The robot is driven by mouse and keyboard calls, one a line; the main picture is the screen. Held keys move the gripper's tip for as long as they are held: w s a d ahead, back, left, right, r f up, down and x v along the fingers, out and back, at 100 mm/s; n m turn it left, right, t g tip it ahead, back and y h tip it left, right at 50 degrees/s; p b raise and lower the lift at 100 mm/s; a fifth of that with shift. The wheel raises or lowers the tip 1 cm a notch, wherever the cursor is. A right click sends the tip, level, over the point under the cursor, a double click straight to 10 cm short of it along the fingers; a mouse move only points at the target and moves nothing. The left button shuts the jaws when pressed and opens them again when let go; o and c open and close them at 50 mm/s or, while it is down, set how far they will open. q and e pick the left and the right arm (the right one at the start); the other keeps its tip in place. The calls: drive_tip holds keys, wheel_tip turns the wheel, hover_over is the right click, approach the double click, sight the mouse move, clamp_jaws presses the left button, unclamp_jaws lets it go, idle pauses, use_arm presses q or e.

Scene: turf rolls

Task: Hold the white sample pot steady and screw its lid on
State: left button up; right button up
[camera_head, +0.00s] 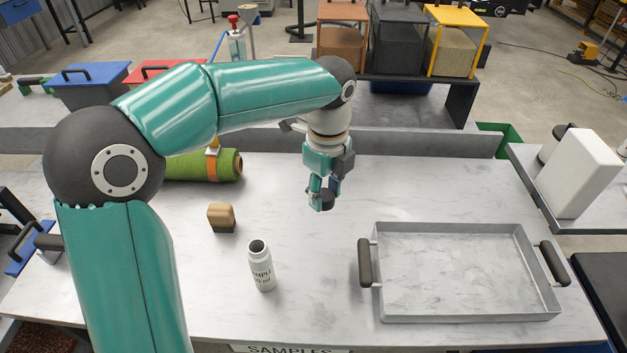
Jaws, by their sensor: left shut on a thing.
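The white sample pot (262,268) stands upright on the pale bench with its mouth open and dark printing on its side. My left gripper (322,198) points down over the bench, behind and to the right of the pot and apart from it. It is shut on a small dark round piece, which looks like the lid (327,199). The fingers partly hide this piece. My right gripper is not in view, and nothing holds the pot.
A grey metal tray (455,316) with dark handles lies to the right. A small tan and dark block (221,218) sits behind the pot. A green turf roll (215,166) lies behind my left arm. The bench between pot and tray is clear.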

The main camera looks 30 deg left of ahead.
use_arm(q)
drive_tip(key=w+d+f+n, duration=0.1)
drive_tip(key=d+f+n, duration=0.1)
drive_tip(key=n, duration=0.6)
drive_tip(key=w+d+f+n, duration=0.1)
drive_tip(key=d+f+n, duration=0.1)
drive_tip(key=f+n, duration=0.3)
drive_tip(key=n, duration=0.3)
drive_tip(key=shift+d+f+n, duration=0.3)
drive_tip(key=shift+d+n, duration=0.1)
